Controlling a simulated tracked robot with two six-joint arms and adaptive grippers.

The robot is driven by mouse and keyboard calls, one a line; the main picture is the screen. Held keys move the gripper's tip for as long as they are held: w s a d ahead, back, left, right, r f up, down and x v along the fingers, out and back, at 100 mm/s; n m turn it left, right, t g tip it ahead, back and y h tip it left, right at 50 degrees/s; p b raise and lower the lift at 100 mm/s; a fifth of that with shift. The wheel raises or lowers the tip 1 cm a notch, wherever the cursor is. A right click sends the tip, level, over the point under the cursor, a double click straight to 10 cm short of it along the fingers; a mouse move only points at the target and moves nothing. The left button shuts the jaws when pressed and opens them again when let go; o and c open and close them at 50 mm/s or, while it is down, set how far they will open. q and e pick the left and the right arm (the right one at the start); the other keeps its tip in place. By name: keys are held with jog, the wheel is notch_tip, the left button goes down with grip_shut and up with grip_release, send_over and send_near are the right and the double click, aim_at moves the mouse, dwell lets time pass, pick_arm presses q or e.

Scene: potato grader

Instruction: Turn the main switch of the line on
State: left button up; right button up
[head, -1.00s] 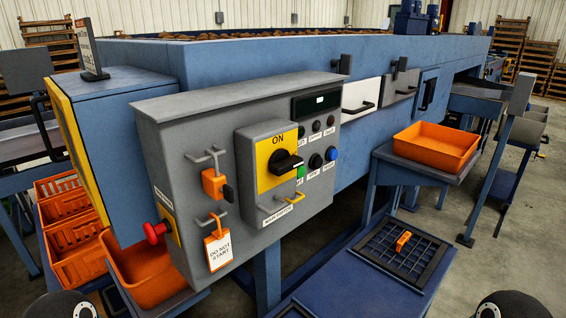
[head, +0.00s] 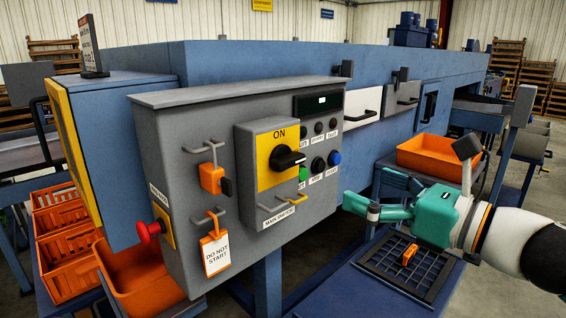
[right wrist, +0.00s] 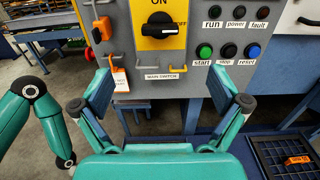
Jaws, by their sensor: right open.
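The main switch is a black rotary knob (head: 287,158) on a yellow plate (head: 264,170) marked ON at the top. It sits on the grey control panel (head: 180,245). In the right wrist view the knob (right wrist: 158,31) has its handle lying sideways, pointing right towards the OFF lettering. A MAIN SWITCH label and a small yellow-ended bar are below it. My right gripper (head: 368,192) is open and empty, to the right of the panel and apart from the knob. In the right wrist view its spread fingers (right wrist: 158,92) are below the knob. My left gripper is not visible.
An orange padlock (head: 212,178) and a DO NOT START tag (head: 216,253) hang on hooks left of the switch. A red mushroom button (head: 148,232) is on the panel's side. Small buttons (head: 318,164) sit right of the switch. An orange bin (head: 425,154) stands behind my right gripper.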

aim_at(294, 160)
jog(key=p+x, duration=0.1)
jog(key=x, duration=1.5)
jog(key=shift+w+a+p, duration=0.2)
jog(key=shift+w+p, duration=0.05)
jog(key=shift+p, duration=0.15)
